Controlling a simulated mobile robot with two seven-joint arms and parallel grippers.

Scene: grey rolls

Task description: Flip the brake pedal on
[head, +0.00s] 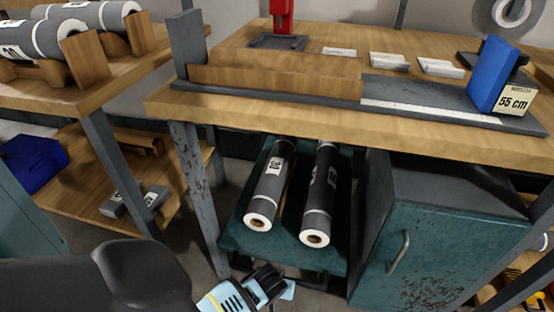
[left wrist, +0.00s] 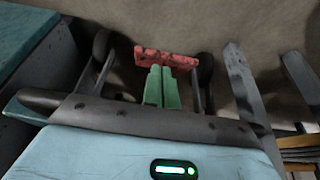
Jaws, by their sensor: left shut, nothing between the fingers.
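The brake pedal (left wrist: 166,58), a worn red bar, shows in the left wrist view under the cart, between two dark wheels. It is not visible in the head view. My left gripper (head: 287,290) is low at the front of the cart, below its teal shelf (head: 285,250). In the left wrist view its green fingers (left wrist: 162,86) are shut together and empty, with their tips at the pedal's lower edge. I cannot tell whether they touch it. Whether the pedal is up or down is unclear. My right gripper is out of view.
Two dark rolls (head: 270,185) (head: 319,195) lie on the cart. A workbench (head: 300,117) stands above it. A teal cabinet (head: 440,255) stands close on the right, and a bench leg (head: 197,190) on the left. Grey floor (left wrist: 215,28) shows beyond the pedal.

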